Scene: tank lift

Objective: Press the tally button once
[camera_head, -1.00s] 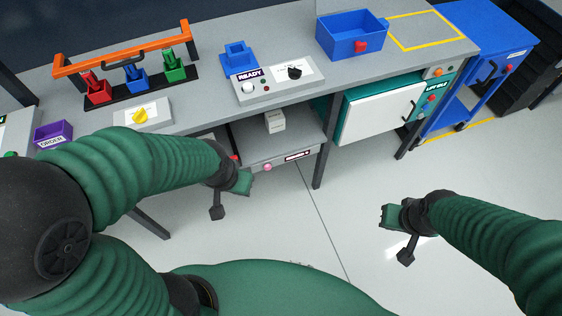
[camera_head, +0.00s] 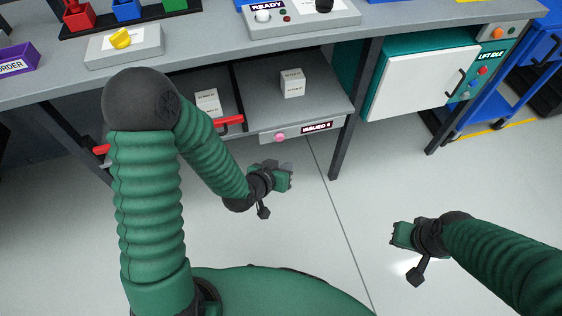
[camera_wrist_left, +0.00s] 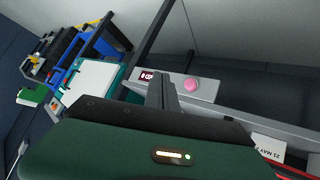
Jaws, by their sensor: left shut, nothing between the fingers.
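The pink tally button (camera_head: 280,137) sits on the front edge of the grey lower shelf, left of a dark display reading "ISSUED 6" (camera_head: 317,127). My left gripper (camera_head: 286,176) is shut and empty, below the button and apart from it, over the floor. In the left wrist view the button (camera_wrist_left: 191,86) shows just right of the gripper's fingers (camera_wrist_left: 163,92), with the display (camera_wrist_left: 147,76) partly hidden behind them. My right gripper (camera_head: 398,235) hangs over the floor at the right, and its jaw opening is unclear.
White boxes (camera_head: 292,83) stand on the lower shelf, and a red bar (camera_head: 229,124) lies left of the button. A dark table leg (camera_head: 343,140) stands right of the display. The teal lift cabinet (camera_head: 497,60) is further right. The floor in front is open.

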